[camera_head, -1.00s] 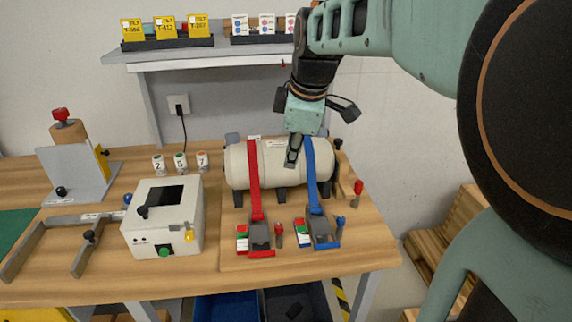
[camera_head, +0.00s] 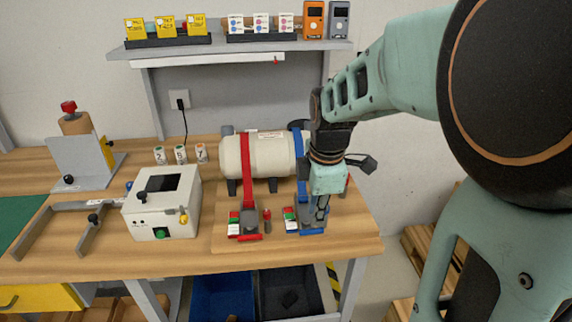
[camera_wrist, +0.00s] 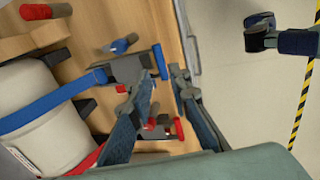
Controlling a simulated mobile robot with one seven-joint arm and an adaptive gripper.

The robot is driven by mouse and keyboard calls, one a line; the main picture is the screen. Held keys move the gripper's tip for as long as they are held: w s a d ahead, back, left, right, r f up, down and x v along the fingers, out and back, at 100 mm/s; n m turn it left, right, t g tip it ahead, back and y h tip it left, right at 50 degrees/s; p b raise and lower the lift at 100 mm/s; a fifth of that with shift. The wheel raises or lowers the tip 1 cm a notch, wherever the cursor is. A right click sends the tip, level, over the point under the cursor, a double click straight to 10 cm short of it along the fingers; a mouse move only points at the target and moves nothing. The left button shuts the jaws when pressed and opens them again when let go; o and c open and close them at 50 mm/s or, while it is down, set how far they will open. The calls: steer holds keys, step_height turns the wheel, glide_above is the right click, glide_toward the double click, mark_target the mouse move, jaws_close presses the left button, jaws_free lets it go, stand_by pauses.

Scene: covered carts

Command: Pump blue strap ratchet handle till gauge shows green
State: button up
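The blue strap (camera_head: 300,150) runs over a cream cylinder (camera_head: 262,160) down to the blue strap ratchet (camera_head: 311,228) at the board's front right. The ratchet also shows in the wrist view (camera_wrist: 127,70). A blue-tipped handle (camera_wrist: 121,45) stands beside it there; in the head view my gripper largely hides it. The small gauge (camera_head: 290,218) left of the ratchet has red, green and white areas; its reading is too small to tell. My gripper (camera_wrist: 160,80) is open, pointing down close over the ratchet, with nothing clearly between its fingers. Contact cannot be told.
A red strap ratchet (camera_head: 245,226) with a red-tipped handle (camera_head: 267,220) sits just left. A red knob (camera_wrist: 45,12) stands at the cradle's end. A white box (camera_head: 162,207) is farther left. A shelf (camera_head: 230,52) hangs behind. The table's front edge is close.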

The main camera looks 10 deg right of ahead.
mark_target(313, 230)
steer(key=f, duration=0.3)
steer(key=w+f, duration=0.1)
steer(key=f, duration=0.2)
steer(key=shift+w, duration=0.1)
steer(key=shift+c, duration=0.3)
jaws_close()
